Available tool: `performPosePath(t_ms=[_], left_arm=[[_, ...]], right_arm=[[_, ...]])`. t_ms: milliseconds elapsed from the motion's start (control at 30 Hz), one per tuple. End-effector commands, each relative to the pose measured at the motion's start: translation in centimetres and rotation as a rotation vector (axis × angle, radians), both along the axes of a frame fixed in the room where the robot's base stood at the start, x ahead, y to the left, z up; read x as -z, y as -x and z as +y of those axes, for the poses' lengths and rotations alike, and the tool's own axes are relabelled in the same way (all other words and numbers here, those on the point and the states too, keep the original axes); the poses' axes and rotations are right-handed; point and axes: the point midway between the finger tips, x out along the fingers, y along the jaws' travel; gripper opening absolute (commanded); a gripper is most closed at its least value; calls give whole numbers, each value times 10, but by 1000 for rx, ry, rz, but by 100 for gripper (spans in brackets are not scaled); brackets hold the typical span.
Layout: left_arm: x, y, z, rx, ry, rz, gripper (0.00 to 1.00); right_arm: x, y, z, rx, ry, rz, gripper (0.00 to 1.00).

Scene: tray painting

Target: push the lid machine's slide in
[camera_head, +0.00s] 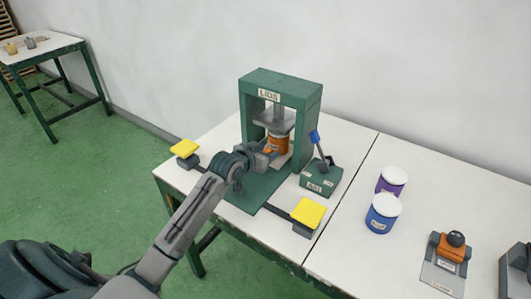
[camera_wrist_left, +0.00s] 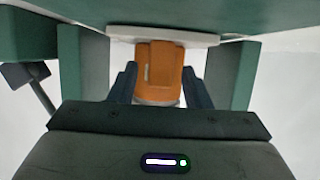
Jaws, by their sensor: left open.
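The green lid machine (camera_head: 305,97) stands on the white table under a "LIDS" sign. Its grey press plate (camera_head: 274,122) hangs above an orange can (camera_head: 279,143). In the left wrist view, the can (camera_wrist_left: 160,70) rests against a pale plate (camera_wrist_left: 200,40), which looks like the slide; in the head view my gripper partly hides this area. My left gripper (camera_head: 266,155) is open at the machine's front opening. In the left wrist view its two dark fingers (camera_wrist_left: 160,87) lie on either side of the can; contact cannot be told. My right gripper is not in view.
Yellow pads (camera_head: 184,147) (camera_head: 309,212) sit at both ends of a dark bar. A green box with a blue-tipped lever (camera_head: 321,155) stands right of the machine. Purple (camera_head: 391,181) and blue (camera_head: 382,214) cans and an orange-topped device (camera_head: 447,255) stand farther right.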

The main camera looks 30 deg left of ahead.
Motion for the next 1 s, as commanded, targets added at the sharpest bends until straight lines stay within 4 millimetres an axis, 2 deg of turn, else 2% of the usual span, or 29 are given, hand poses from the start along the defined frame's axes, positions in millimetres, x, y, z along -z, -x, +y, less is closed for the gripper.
performPosePath(t_ms=[167,400,600,800,1000], left_arm=[[-4,11,2,1,-4,1,44],[-22,55,5,3,-8,1,44],[-34,84,7,2,-5,1,44],[-40,96,8,1,-2,1,44],[-41,98,8,1,1,0,44]], right_arm=[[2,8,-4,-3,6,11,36],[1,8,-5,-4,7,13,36],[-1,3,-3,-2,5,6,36],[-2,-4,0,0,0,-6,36],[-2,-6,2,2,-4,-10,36]])
